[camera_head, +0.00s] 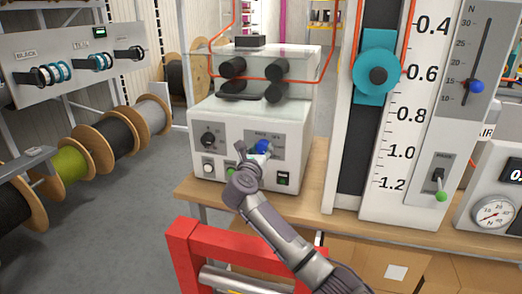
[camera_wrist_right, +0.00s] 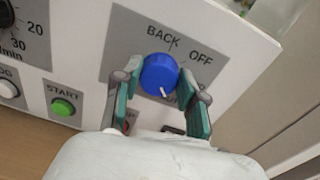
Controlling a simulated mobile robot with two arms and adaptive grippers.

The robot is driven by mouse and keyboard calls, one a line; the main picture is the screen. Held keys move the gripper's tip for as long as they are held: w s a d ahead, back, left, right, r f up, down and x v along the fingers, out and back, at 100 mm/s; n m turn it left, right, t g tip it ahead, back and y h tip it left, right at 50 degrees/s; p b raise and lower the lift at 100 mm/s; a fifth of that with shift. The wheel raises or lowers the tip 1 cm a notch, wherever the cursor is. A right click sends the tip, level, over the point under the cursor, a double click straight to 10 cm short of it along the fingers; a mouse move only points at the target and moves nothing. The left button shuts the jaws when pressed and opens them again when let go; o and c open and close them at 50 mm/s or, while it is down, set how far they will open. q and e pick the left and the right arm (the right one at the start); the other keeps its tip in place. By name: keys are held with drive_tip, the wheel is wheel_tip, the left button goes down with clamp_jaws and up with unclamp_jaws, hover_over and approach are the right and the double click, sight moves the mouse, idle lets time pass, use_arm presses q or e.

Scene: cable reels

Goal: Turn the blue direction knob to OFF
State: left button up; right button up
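The blue direction knob (camera_head: 263,146) is on the front panel of a white machine (camera_head: 250,122). In the right wrist view the knob (camera_wrist_right: 158,74) sits beside the labels BACK and OFF; a third label below is partly hidden. Its white mark points down and slightly right, away from OFF. My right gripper (camera_wrist_right: 162,72) has its two fingers on either side of the knob, with small gaps showing beside it; contact cannot be made out clearly. In the head view my right gripper (camera_head: 260,155) partly covers the panel below the knob. My left gripper is not in view.
A green START button (camera_wrist_right: 63,107) and a white button (camera_wrist_right: 8,88) lie left of the knob. A black dial (camera_head: 209,138) is on the same panel. A tall scale panel (camera_head: 400,150) stands to the right on the wooden bench (camera_head: 345,225). A red frame (camera_head: 185,250) is in front.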

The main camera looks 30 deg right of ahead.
drive_tip(key=c, duration=0.4)
drive_tip(key=shift+n+p, duration=0.4)
drive_tip(key=shift+p, duration=0.25)
drive_tip(key=shift+c, duration=0.2)
drive_tip(key=n+p, duration=0.5)
drive_tip(key=p, duration=0.1)
drive_tip(key=n+p, duration=0.5)
drive_tip(key=p, duration=0.2)
drive_tip(key=shift+w+a+r+n, duration=0.1)
drive_tip(key=shift+a+n, duration=0.05)
drive_tip(key=shift+n, duration=0.15)
drive_tip(key=n+p, duration=0.3)
drive_tip(key=shift+g, duration=0.3)
drive_tip(key=shift+f+n+p, duration=0.15)
drive_tip(key=shift+n+p, duration=0.3)
drive_tip(key=shift+n, duration=0.3)
drive_tip(key=shift+f+n+p, duration=0.15)
drive_tip(key=shift+n+p, duration=0.25)
drive_tip(key=shift+n, duration=0.35)
drive_tip(key=o, duration=1.1)
drive_tip(key=shift+w, duration=0.1)
drive_tip(key=shift+o, duration=0.2)
